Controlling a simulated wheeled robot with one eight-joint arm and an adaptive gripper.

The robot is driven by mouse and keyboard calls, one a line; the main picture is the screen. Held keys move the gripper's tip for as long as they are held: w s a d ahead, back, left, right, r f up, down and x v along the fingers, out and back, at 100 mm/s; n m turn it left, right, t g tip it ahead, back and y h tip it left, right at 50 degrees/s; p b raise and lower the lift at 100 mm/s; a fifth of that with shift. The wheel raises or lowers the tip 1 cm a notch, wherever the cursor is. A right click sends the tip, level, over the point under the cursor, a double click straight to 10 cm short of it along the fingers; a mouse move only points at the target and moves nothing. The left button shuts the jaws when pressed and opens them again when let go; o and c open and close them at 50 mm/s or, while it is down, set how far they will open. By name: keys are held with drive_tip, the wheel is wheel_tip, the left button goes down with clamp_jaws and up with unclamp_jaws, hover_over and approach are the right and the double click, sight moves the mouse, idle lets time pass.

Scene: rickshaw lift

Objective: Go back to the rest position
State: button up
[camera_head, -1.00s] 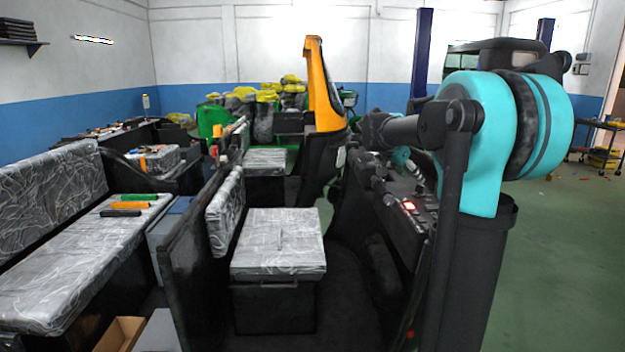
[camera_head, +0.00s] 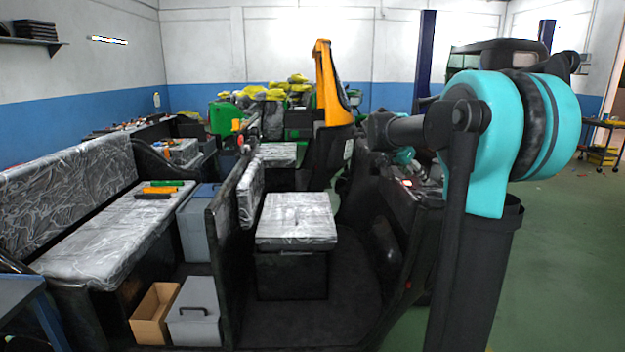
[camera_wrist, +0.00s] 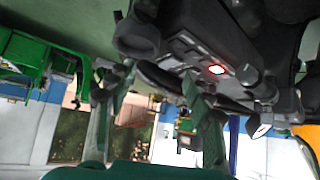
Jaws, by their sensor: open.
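My gripper (camera_wrist: 157,80) shows in the wrist view with its two green-grey fingers apart and nothing between them. In the head view my teal and black arm fills the right side. The dark panel (camera_head: 410,182) is partly hidden behind the arm. My gripper cannot be made out clearly in the head view.
A plastic-wrapped seat (camera_head: 297,215) stands in the vehicle's middle. A wrapped bench (camera_head: 110,235) at left holds green, orange and black tools (camera_head: 160,190). A cardboard box (camera_head: 155,312) and grey bin (camera_head: 194,315) sit below. A yellow post (camera_head: 325,85) rises behind. Green floor (camera_head: 560,250) is open at right.

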drive_tip(key=s+a+f+n+y, duration=0.2)
drive_tip(key=s+a+f+n, duration=0.2)
drive_tip(key=s+f, duration=0.6)
drive_tip(key=s+a+f+n+y, duration=0.3)
drive_tip(key=s+f, duration=0.6)
drive_tip(key=s, duration=0.4)
drive_tip(key=s+a+f+n+y, duration=0.2)
drive_tip(key=s+a+f+n, duration=0.2)
drive_tip(key=s+a+f, duration=0.3)
drive_tip(key=s+f, duration=0.3)
drive_tip(key=s, duration=0.1)
drive_tip(key=shift+s+f+n+y, duration=0.2)
drive_tip(key=shift+f+n+y, duration=0.15)
drive_tip(key=shift+n+y, duration=0.05)
drive_tip(key=shift+c, duration=0.5)
